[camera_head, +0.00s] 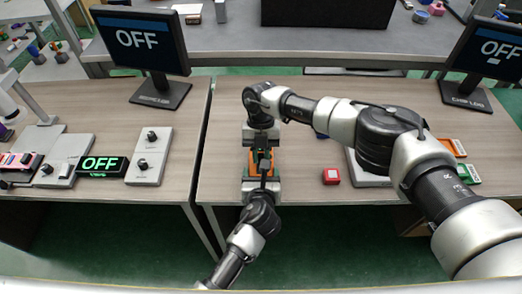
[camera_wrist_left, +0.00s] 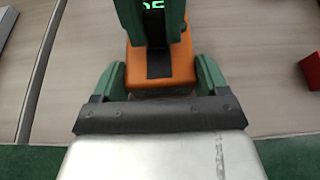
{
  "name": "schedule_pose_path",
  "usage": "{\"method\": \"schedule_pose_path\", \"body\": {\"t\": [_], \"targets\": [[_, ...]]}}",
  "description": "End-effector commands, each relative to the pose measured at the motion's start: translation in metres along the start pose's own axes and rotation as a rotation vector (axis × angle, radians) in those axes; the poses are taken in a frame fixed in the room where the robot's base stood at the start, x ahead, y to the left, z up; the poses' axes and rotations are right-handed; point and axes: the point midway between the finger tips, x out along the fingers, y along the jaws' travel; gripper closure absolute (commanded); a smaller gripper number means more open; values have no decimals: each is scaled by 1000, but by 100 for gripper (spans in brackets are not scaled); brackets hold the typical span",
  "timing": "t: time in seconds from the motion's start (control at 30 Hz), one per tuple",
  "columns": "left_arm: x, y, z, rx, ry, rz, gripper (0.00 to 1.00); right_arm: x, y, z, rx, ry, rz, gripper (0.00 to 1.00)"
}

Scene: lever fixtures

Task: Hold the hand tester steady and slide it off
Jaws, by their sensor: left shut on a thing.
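The hand tester (camera_head: 250,163) is an orange and green device at the near edge of the middle table. In the left wrist view its orange body (camera_wrist_left: 181,68) has a dark strip down the middle and a small lit green display at the top. My left gripper (camera_wrist_left: 158,82) is shut on the tester from the near side, one green finger on each side. My right gripper (camera_head: 262,141) is above the far end of the tester. Its fingers are mostly hidden by its own wrist, so its opening and any contact do not show. The tester's slide is hidden too.
A left table holds a screen reading OFF (camera_head: 102,166) and a grey lever plate (camera_head: 150,155). Monitors reading OFF stand at left (camera_head: 140,40) and right (camera_head: 490,47). Bare tabletop lies left of the tester.

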Motion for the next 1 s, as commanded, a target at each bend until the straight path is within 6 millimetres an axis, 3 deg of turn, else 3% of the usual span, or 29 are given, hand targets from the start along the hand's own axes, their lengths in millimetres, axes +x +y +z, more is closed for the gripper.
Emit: {"method": "schedule_pose_path", "body": {"t": [0.3,0.63,0.67,0.8,1.0], "targets": [[0,0,-1,0,1,0,54,12,0,-25,-3,2,1,100],[1,1,0,0,1,2,54,14,1,-29,-5,8,0,100],[1,1,0,0,1,2,54,14,1,-29,-5,9,0,80],[1,1,0,0,1,2,54,13,1,-28,-5,7,0,59],[0,1,0,1,1,1,54,12,0,-27,-3,4,1,55]]}}
